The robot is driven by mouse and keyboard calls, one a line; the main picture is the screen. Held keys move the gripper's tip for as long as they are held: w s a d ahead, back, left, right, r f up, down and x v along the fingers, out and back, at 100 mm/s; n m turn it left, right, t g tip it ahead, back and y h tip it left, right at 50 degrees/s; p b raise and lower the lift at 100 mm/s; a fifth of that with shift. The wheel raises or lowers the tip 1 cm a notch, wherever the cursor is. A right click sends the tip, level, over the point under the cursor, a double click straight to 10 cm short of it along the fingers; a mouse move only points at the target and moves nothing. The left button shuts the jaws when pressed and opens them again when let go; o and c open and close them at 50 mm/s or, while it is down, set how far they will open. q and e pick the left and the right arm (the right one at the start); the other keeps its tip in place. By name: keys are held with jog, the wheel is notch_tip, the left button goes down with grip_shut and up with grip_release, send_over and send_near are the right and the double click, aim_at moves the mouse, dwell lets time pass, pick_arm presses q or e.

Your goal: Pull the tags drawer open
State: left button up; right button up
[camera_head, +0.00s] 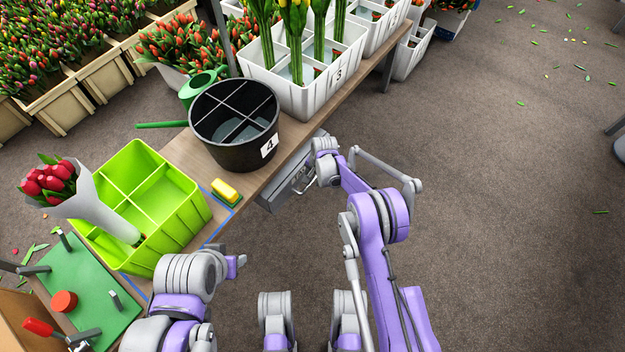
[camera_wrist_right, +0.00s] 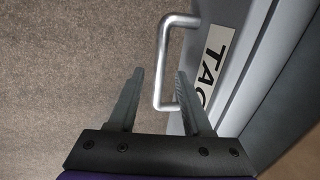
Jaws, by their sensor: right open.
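The grey tags drawer (camera_head: 272,199) is under the wooden table's edge in the head view, partly behind my right arm. In the right wrist view its grey front (camera_wrist_right: 245,28) carries a white label (camera_wrist_right: 212,62) with "TAG" readable. A silver bar handle (camera_wrist_right: 163,50) stands out from that front. My right gripper (camera_wrist_right: 160,75) is open, with the handle bar between its two fingers in the picture and a gap on each side. It is at the drawer in the head view (camera_head: 304,184). My left arm is at the lower left; its fingers cannot be made out.
On the table are a black divided bucket (camera_head: 207,132) marked 4, a lime green crate (camera_head: 190,215), a yellow-topped block (camera_head: 225,191) and a white crate (camera_head: 292,96) of tulips. A wrapped red tulip bunch (camera_head: 92,204) leans in the green crate.

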jog(key=shift+a+f, duration=0.1)
jog(key=shift+f, duration=0.5)
grip_shut()
jog(key=shift+w, duration=0.1)
dwell(1.0)
